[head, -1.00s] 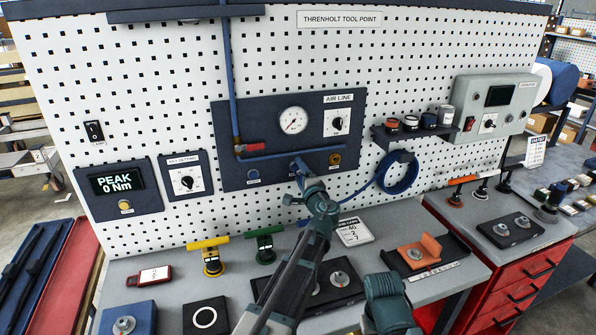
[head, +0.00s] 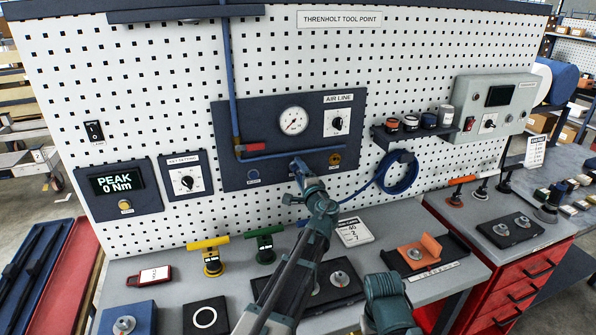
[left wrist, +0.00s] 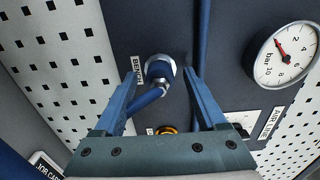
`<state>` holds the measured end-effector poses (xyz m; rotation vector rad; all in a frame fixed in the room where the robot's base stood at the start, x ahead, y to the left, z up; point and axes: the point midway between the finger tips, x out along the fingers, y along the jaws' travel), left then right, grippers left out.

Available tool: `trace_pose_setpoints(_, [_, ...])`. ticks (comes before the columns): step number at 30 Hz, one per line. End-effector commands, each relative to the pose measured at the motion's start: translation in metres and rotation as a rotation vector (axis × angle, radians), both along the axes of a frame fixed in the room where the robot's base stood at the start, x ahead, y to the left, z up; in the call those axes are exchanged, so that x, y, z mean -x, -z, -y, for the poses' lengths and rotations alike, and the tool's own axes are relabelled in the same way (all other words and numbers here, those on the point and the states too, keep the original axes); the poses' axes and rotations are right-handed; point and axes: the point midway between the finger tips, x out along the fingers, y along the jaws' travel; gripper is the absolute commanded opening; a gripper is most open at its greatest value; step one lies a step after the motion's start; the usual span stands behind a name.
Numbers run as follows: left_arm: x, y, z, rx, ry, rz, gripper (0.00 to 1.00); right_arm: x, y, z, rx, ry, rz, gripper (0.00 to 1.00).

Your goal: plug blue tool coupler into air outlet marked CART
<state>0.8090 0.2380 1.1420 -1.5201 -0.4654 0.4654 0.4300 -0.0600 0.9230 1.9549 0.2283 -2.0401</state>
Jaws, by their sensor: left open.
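The blue tool coupler (left wrist: 160,71) sits at the air-panel outlet marked BENCH (left wrist: 137,69), with its blue hose bending away. My left gripper (head: 298,168) is at this outlet, its open fingers on either side of the coupler. I cannot tell whether they touch it. An orange-ringed outlet (head: 335,159) is to the right on the panel; it also shows in the left wrist view (left wrist: 167,129). A blue-ringed outlet (head: 253,174) is to the left. The small labels of these two are not readable, so I cannot tell which is CART. My right gripper is not in view.
A gauge (head: 293,120) and a red valve handle (head: 236,146) on the blue pipe are near the outlets. The hose loop (head: 398,174) hangs to the right. Yellow (head: 211,255) and green (head: 265,246) T-handled tools stand on the bench below.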

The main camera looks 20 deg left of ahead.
Motion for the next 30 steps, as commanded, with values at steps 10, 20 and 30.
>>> trace_pose_setpoints(10, [0.0000, 0.0000, 0.0000, 0.000, 0.000, 0.000, 0.45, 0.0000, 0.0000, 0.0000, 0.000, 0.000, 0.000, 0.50])
trace_pose_setpoints(20, [0.0000, 0.0000, 0.0000, 0.000, 0.000, 0.000, 0.00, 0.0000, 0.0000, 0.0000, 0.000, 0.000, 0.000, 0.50])
trace_pose_setpoints(30, [0.0010, -0.0001, 0.0005, 0.000, 0.000, 0.000, 0.00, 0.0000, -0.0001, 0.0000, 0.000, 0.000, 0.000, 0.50])
